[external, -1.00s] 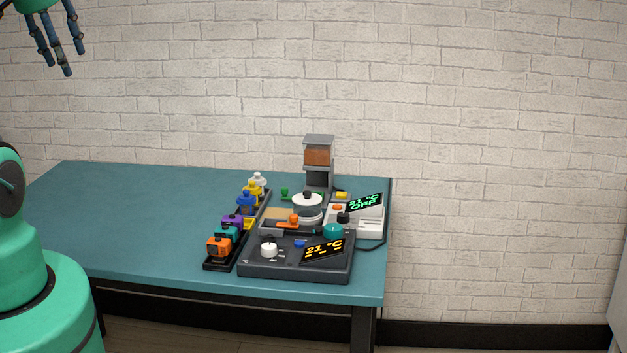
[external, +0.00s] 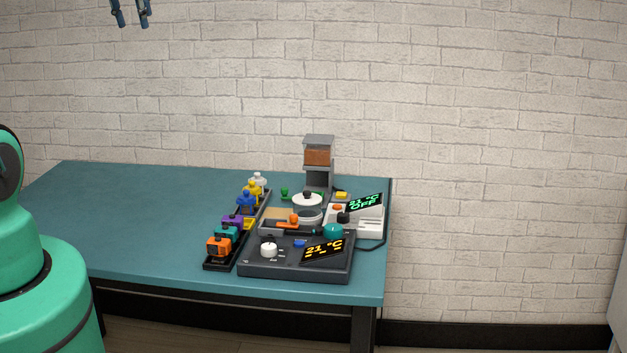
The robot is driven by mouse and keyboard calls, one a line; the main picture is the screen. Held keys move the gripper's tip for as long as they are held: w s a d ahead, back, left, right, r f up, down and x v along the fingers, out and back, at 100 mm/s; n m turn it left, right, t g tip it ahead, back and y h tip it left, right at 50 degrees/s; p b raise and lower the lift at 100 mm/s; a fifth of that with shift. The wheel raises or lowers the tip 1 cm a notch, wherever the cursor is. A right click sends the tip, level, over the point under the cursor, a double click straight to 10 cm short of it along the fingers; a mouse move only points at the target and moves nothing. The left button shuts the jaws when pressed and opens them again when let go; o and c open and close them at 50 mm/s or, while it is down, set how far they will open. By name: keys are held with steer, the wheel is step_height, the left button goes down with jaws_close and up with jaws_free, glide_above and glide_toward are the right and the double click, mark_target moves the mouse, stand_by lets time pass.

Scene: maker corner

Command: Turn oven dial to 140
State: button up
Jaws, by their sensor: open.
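A dark box-shaped unit (external: 262,270) sits at the front right of the table. It carries a white dial (external: 268,250) on its top left and an orange display (external: 323,251) reading 21 °C. A blue button (external: 299,244) sits between dial and display. I cannot read the dial's marks. My gripper (external: 130,22) is at the top left, high above the table and far from the dial. Its fingers point down, apart and empty; its upper part is out of the picture.
Behind are a teal knob (external: 333,231), a white pot (external: 307,202), a white device with a green display (external: 365,203) reading 21 °C OFF, and a grey dispenser (external: 318,160). The table's left side (external: 130,220) is clear.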

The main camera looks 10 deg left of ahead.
steer(key=w+d+f+n+g+p, duration=0.2)
steer(key=w+d+f, duration=0.2)
steer(key=w+d, duration=0.8)
steer(key=n+g+y+p, duration=0.1)
steer(key=n+g+p, duration=0.2)
steer(key=n+p, duration=0.3)
glide_above(343, 212)
step_height(343, 212, down, 36)
steer(key=shift+w+d, duration=0.25)
steer(key=shift+f+t, duration=0.15)
steer(key=shift+t, duration=0.15)
steer(key=shift+s+a+f+p, duration=0.1)
steer(key=shift+s+f+p, duration=0.1)
steer(key=shift+f, duration=3.15)
steer(key=shift+s+a+f+p, duration=0.1)
steer(key=shift+s+f+p, duration=0.05)
steer(key=shift+f, duration=3.2)
jaws_close()
